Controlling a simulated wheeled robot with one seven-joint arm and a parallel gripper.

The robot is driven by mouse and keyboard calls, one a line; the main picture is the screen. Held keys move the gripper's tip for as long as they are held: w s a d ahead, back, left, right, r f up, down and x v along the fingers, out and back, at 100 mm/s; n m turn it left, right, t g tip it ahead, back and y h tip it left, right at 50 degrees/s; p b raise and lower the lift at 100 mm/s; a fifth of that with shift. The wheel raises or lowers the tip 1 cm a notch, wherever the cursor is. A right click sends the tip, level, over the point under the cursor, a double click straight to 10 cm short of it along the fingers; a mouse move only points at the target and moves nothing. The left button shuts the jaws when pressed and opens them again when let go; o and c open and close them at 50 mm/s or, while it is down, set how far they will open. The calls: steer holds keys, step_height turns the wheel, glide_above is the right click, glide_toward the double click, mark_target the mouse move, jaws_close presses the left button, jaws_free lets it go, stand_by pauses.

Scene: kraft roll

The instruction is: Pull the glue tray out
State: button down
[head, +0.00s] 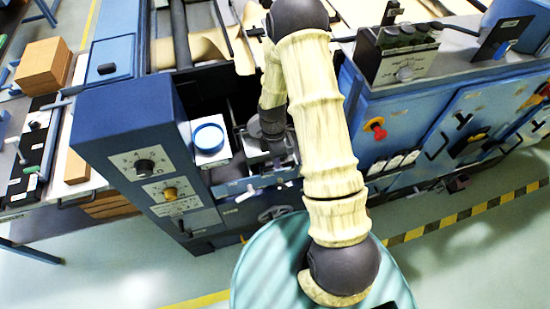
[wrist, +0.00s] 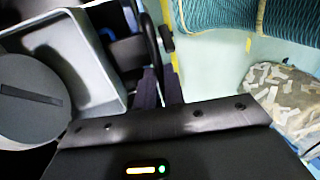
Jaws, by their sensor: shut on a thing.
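The glue tray appears to be the light grey, box-like part with a pale rim (wrist: 116,72) at the upper left of the wrist view. I take this to be the tray's handle. In the head view my gripper is low at the front of the blue machine, below my arm, and my arm hides much of the tray there. How far the tray stands out of the machine cannot be told.
A blue cabinet with dials (head: 128,140) stands left of my arm, with a blue round-topped white unit (head: 209,138) beside it. A blue machine front with a red knob (head: 377,127) is at right. Green floor with a yellow-black stripe (head: 450,220) lies open at lower right.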

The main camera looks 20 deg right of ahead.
steer(key=c, duration=1.5)
jaws_free()
steer(key=shift+w, duration=0.1)
steer(key=w+r+b, duration=0.3)
steer(key=r, duration=1.4)
steer(key=shift+w, duration=0.15)
steer(key=s+r+m+t, duration=0.3)
steer(key=s+m, duration=1)
steer(key=m, duration=0.5)
steer(key=shift+r+t, duration=0.15)
steer(key=shift+t, duration=0.75)
